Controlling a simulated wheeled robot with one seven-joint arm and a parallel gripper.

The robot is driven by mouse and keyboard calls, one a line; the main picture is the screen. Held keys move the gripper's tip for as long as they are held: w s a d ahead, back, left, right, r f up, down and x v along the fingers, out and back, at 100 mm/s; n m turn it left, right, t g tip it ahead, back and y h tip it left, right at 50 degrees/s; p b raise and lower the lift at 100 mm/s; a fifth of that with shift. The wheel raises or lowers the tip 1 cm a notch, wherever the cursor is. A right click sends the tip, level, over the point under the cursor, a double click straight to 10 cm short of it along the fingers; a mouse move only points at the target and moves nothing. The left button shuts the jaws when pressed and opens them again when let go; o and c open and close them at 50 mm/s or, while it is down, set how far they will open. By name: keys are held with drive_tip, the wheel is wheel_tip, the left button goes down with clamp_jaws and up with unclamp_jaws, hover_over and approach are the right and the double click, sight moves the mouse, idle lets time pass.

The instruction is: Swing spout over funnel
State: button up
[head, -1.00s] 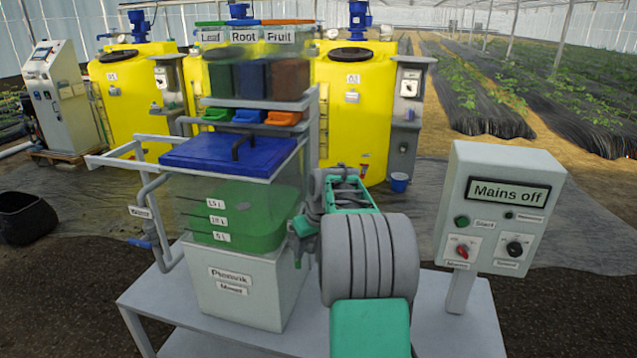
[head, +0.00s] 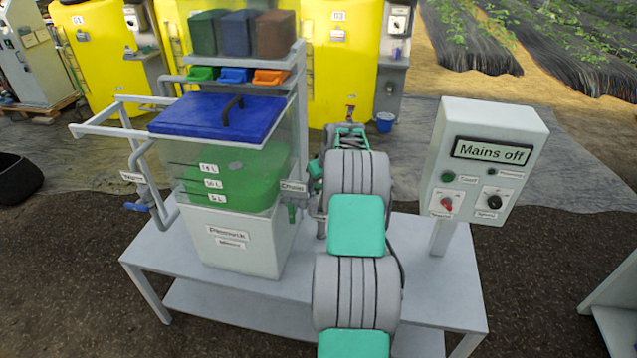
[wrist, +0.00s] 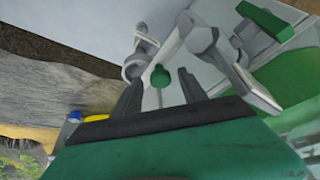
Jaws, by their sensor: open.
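My gripper (wrist: 160,82) is open in the wrist view, with two dark fingers apart and nothing gripped. Just beyond the fingers is a grey angled pipe (wrist: 225,60), which looks like the spout. It runs from top centre down to the right. A green bar handle (wrist: 272,20) is at the upper right. A small green rounded part (wrist: 160,76) shows between the fingers; I cannot tell what it is. In the head view, a grey drain valve (head: 292,212) sits on the tank's right side, left of my arm. My arm hides most of my gripper there. I cannot make out a funnel.
The clear tank (head: 190,155) holds green liquid under a blue lid (head: 218,117), on a grey table (head: 420,290). A control box (head: 488,160) reading "Mains off" stands to the right. Bins (head: 270,33) are on a shelf above. Yellow tanks (head: 345,70) are behind.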

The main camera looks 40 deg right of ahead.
clamp_jaws()
idle(0.4)
idle(0.9)
